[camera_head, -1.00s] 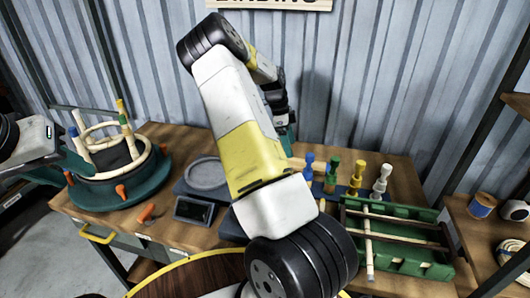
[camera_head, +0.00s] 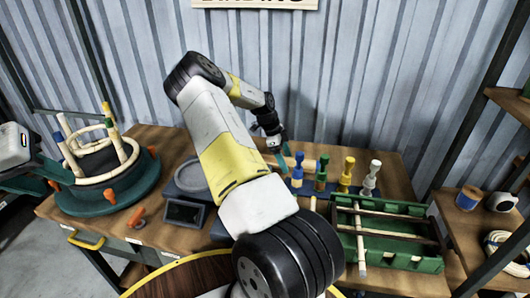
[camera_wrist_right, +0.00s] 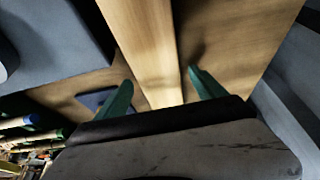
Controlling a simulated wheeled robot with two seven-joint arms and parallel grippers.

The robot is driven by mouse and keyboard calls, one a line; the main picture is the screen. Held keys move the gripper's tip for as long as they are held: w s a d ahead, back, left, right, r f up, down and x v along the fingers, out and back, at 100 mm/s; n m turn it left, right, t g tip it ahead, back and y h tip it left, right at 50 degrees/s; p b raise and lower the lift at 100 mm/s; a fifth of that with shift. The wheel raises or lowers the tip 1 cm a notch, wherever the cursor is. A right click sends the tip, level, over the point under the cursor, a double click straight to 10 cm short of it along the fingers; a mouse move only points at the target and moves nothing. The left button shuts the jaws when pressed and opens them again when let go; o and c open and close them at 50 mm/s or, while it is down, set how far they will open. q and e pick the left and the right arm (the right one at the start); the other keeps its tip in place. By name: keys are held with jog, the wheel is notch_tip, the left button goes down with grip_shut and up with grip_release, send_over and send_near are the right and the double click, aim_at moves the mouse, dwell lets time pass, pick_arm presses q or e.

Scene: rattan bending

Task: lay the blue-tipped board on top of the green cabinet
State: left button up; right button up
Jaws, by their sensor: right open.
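A pale wooden board (camera_wrist_right: 150,45) runs between the two teal fingers of my right gripper (camera_wrist_right: 162,95) in the right wrist view. The fingers are apart, with gaps beside the board. In the head view my right gripper (camera_head: 279,158) is low over the back of the bench, partly behind my arm, beside a pale wooden piece (camera_head: 308,164) that looks like the same board. No blue tip shows on it. No green cabinet is clearly identifiable; a green slotted rack (camera_head: 405,262) stands at right.
The teal round former (camera_head: 110,200) with upright sticks is at left. A grey round plate (camera_head: 192,176) lies mid-bench. Shelves with spools (camera_head: 467,199) are at far right.

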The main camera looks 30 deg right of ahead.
jog(key=shift+r, duration=0.1)
grip_shut()
